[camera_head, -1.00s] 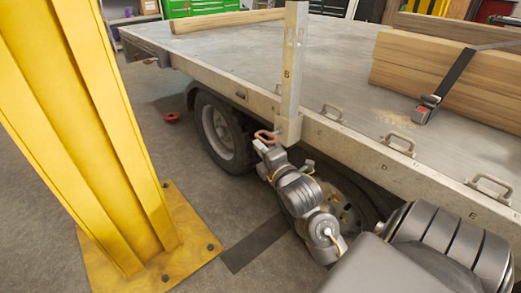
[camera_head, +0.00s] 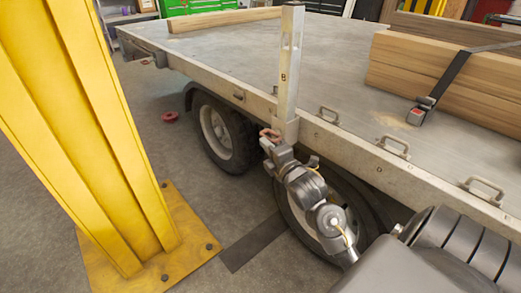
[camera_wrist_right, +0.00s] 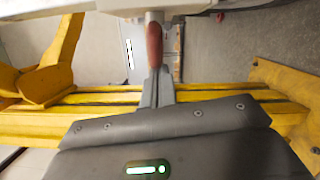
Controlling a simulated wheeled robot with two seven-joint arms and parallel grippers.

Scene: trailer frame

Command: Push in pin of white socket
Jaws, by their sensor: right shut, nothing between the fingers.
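The off-white socket (camera_head: 285,128) sits on the trailer's side rail and holds an upright post (camera_head: 289,70). The pin has a reddish-brown handle (camera_head: 268,133) at the socket's left side; in the right wrist view the handle (camera_wrist_right: 154,45) points straight at my fingers, with a pale metal part above it. My right gripper (camera_head: 267,144) is shut and empty at the handle. In the right wrist view its fingertips (camera_wrist_right: 155,78) meet the handle's lower end and appear to touch it. How deep the pin sits is hidden. My left gripper is out of view.
A yellow column (camera_head: 85,120) with a bolted base stands at the left. Trailer wheels (camera_head: 222,135) sit under the rail near my right arm. Metal handles (camera_head: 393,146) line the rail. Strapped timber (camera_head: 430,75) lies on the bed.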

